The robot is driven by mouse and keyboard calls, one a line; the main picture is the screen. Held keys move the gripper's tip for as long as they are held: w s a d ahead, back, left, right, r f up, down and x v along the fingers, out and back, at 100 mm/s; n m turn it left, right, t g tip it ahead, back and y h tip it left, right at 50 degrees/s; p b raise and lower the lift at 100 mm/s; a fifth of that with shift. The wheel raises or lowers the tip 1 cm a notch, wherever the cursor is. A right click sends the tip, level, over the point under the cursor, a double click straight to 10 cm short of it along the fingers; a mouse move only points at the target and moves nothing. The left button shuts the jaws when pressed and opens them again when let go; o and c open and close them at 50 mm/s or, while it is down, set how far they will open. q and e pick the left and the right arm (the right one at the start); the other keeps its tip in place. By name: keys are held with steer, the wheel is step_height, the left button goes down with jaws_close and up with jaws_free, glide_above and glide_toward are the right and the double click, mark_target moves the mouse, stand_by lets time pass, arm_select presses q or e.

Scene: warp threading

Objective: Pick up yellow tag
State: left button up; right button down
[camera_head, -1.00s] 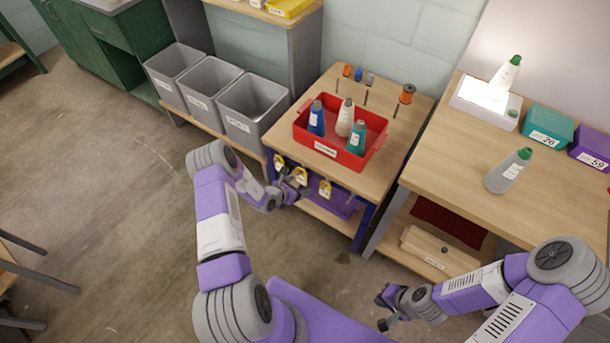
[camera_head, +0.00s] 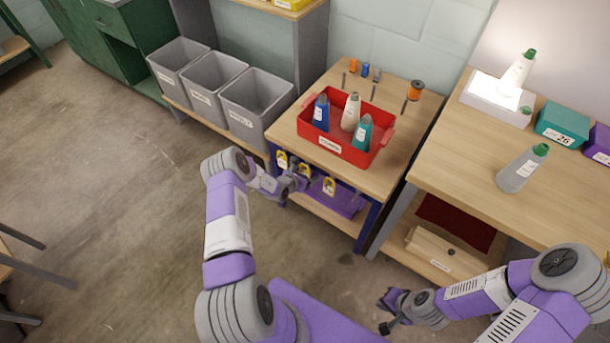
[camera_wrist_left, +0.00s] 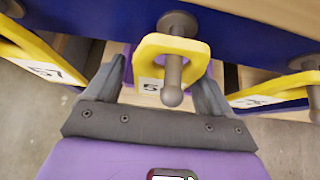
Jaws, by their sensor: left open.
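Several yellow tags hang on pegs along the blue front edge of the middle table. In the left wrist view, one yellow tag (camera_wrist_left: 191,48) hangs on a grey peg between the spread fingers of my left gripper (camera_wrist_left: 160,72); the last part of its number is hidden by the peg. A tag marked 57 (camera_wrist_left: 22,50) is on the left and another tag (camera_wrist_left: 282,90) on the right, both outside the fingers. In the head view my left gripper (camera_head: 300,180) is at the middle tag, between a left tag (camera_head: 281,160) and a right tag (camera_head: 329,186). My right gripper (camera_head: 384,312) is open and empty, low in front.
A red tray (camera_head: 330,146) with several bottles stands on the table above the tags. A purple item (camera_head: 343,203) lies on the shelf below. Grey bins (camera_head: 255,100) stand to the left, a workbench (camera_head: 455,170) to the right. The floor at left is open.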

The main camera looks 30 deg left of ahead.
arm_select(q)
steer(key=c, duration=1)
steer(key=shift+c, duration=0.2)
steer(key=shift+r, duration=0.1)
steer(key=shift+r+p, duration=0.45)
steer(key=shift+r, duration=0.15)
steer(key=shift+s+r, duration=0.2)
steer(key=shift+s, duration=0.05)
steer(key=s+a+p, duration=0.1)
steer(key=s+p, duration=0.4)
steer(key=s, duration=1.2)
steer(key=shift+s+a+f, duration=0.15)
steer(key=shift+s+a, duration=0.05)
steer(key=shift+s, duration=0.05)
